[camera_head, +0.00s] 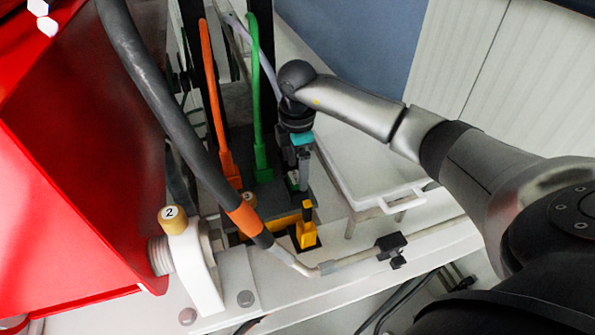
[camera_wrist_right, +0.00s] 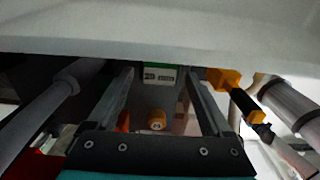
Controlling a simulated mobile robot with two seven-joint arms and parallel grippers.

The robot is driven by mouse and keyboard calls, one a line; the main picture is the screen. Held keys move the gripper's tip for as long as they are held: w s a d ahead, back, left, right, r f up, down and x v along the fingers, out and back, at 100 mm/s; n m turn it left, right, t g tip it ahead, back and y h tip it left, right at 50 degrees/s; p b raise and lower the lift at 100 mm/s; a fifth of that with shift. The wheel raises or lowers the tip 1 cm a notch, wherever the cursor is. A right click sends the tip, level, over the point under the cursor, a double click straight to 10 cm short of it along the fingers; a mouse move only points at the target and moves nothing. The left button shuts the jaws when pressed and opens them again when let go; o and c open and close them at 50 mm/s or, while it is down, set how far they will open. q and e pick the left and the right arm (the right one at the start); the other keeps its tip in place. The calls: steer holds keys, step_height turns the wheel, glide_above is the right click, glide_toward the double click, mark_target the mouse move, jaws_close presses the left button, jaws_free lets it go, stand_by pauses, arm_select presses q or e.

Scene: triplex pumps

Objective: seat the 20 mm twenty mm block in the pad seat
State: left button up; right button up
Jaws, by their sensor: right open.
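The block (camera_wrist_right: 158,74) shows in the right wrist view as a small piece with a green top and a white face with dark print, too small to read surely. It lies between the tips of my right gripper (camera_wrist_right: 160,80), which is open with a gap on both sides of it. In the head view my right gripper (camera_head: 302,182) points down beside the yellow connector, and a small green and white patch, likely the block (camera_head: 292,182), shows at its fingertips. I cannot make out the pad seat. My left gripper is not in view.
A white tray (camera_head: 380,190) stands right of the gripper. Orange (camera_head: 212,100) and green (camera_head: 255,100) hoses stand to its left. A yellow connector (camera_head: 306,232) is just in front. A thick grey hose (camera_head: 165,105) crosses the left side, near a red housing (camera_head: 80,190).

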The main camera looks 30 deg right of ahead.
mark_target(297, 176)
step_height(297, 176, up, 11)
steer(key=b, duration=0.1)
steer(key=shift+f, duration=0.15)
steer(key=shift+f, duration=0.1)
stand_by(0.4)
